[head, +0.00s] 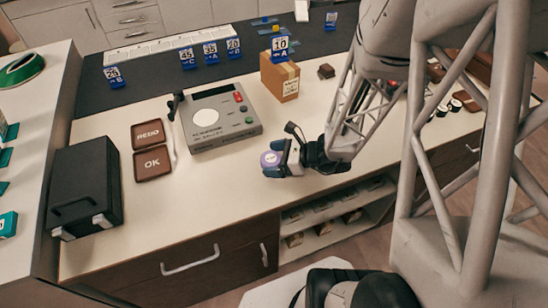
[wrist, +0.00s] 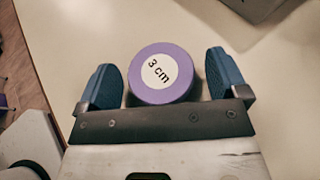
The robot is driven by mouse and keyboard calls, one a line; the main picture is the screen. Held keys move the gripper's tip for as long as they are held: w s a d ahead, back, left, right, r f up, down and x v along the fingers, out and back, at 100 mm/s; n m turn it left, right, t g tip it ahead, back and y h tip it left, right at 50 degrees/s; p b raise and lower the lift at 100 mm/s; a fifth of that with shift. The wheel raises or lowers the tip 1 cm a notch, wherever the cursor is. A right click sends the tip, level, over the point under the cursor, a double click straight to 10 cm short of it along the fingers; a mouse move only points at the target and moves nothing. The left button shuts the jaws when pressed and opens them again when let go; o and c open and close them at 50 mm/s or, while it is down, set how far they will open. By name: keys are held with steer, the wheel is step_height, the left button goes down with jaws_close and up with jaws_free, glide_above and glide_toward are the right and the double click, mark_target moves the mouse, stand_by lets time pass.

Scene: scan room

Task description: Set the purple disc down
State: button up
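The purple disc (wrist: 165,76), with a white "3 cm" label on top, lies between the two blue fingers of my gripper (wrist: 163,80) in the wrist view. In the head view the disc (head: 270,159) is at my gripper (head: 276,160), over the front part of the pale counter (head: 225,182). I cannot tell whether its underside touches the counter. The blue number markers, such as the "10 A" marker (head: 280,46), stand farther back.
A grey device (head: 219,117) with buttons and a cardboard box (head: 280,77) stand behind my gripper. The counter left of the disc is clear.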

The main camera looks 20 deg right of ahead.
steer(key=shift+r, duration=0.15)
steer(key=shift+v, duration=3.75)
steer(key=shift+r, duration=0.1)
steer(key=s+a+r+n+g+h, duration=0.1)
steer(key=s+a+r+n+h, duration=0.1)
steer(key=r+n, duration=0.6)
steer(key=s+a+r+n+g+h, duration=0.2)
steer(key=s+a+r+n+h, duration=0.1)
steer(key=r+n, duration=0.5)
steer(key=s+a+r+n+g+h, duration=0.2)
steer(key=s+r+n+h, duration=0.3)
steer(key=r+n, duration=0.3)
steer(key=shift+a+r+n+h, duration=0.3)
steer(key=shift+a+r+h, duration=0.25)
steer(key=shift+r+h, duration=0.2)
